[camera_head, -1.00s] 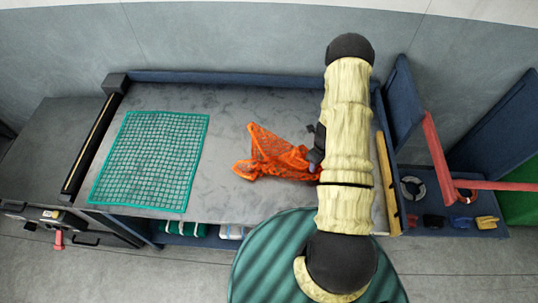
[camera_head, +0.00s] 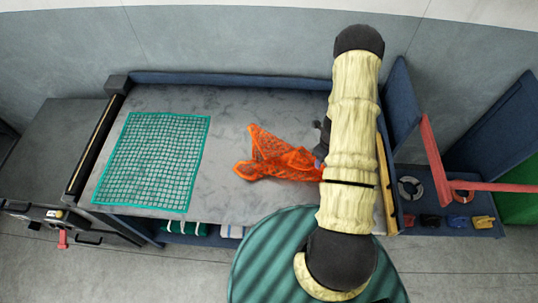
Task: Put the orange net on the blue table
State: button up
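The orange net (camera_head: 275,157) lies crumpled on the grey top of the blue-framed table (camera_head: 235,105), right of the middle. Its right end runs under or behind my arm. My gripper (camera_head: 319,160) is at the net's right end, mostly hidden by my yellow-sleeved arm.
A green net (camera_head: 152,160) lies flat on the table's left side. Bare top lies between the two nets. At the right stand blue panels (camera_head: 401,108), a red bar (camera_head: 437,160) and a shelf with rings and small coloured items. A dark cabinet (camera_head: 50,150) is at the left.

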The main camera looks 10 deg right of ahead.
jog(key=r+p, duration=0.1)
jog(key=s+d+r, duration=0.1)
jog(key=r, duration=0.1)
jog(key=d+r+p, duration=0.1)
jog(key=r, duration=0.1)
jog(key=shift+s+r+p, duration=0.15)
jog(key=shift+r+p, duration=0.05)
jog(key=shift+p, duration=0.1)
jog(key=shift+a, duration=0.3)
jog(key=c, duration=0.9)
jog(key=w+a, duration=0.3)
jog(key=a, duration=0.6)
jog(key=w+a+f, duration=0.1)
jog(key=w+a, duration=0.2)
jog(key=a, duration=0.6)
jog(key=w+a+f, duration=0.1)
jog(key=w+a, duration=0.2)
jog(key=a, duration=0.6)
jog(key=shift+w+a+f, duration=0.25)
jog(key=shift+w+a, duration=0.05)
jog(key=shift+a, duration=0.05)
grip_shut()
notch_tip(320, 180, down, 3)
jog(key=shift+r, duration=0.1)
